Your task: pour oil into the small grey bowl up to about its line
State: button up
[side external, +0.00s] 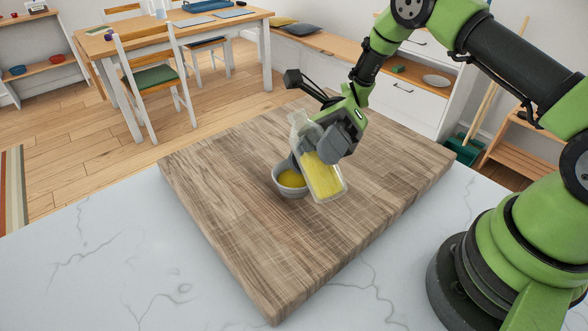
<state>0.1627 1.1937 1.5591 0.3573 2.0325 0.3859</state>
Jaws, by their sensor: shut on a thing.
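The small grey bowl (282,187) sits on the wooden board. Yellow oil (292,178) shows inside it; I cannot make out its line or how the level compares with it. My gripper (325,150) is shut on a clear bottle (327,184) that holds yellow oil in its lower part. The bottle stands nearly upright with a slight tilt, its neck up and to the left, just right of the bowl. No stream of oil shows. Whether the bottle's base touches the board is hard to tell. The gripper's fingers hide the bottle's middle.
The wooden board (235,235) lies on a white marble counter (110,255). The board is clear in front of the bowl and to the right. A table and chairs (150,80) stand far behind, away from the counter.

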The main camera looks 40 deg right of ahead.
jog(key=shift+f+n+t, duration=0.3)
jog(key=shift+f+n, duration=0.25)
jog(key=shift+n, duration=0.05)
jog(key=shift+s+r+n+t+h, duration=0.2)
jog(key=shift+s+n+t+h, duration=0.3)
jog(key=shift+n, duration=0.4)
jog(key=shift+s+a+n+t+h, duration=0.1)
jog(key=shift+s+n+t+h, duration=0.2)
jog(key=shift+s+n+t, duration=0.4)
jog(key=shift+s+r+n+t+h, duration=0.15)
jog(key=shift+r+n+t+h, duration=0.15)
jog(key=shift+r+n, duration=0.75)
jog(key=shift+r, duration=0.15)
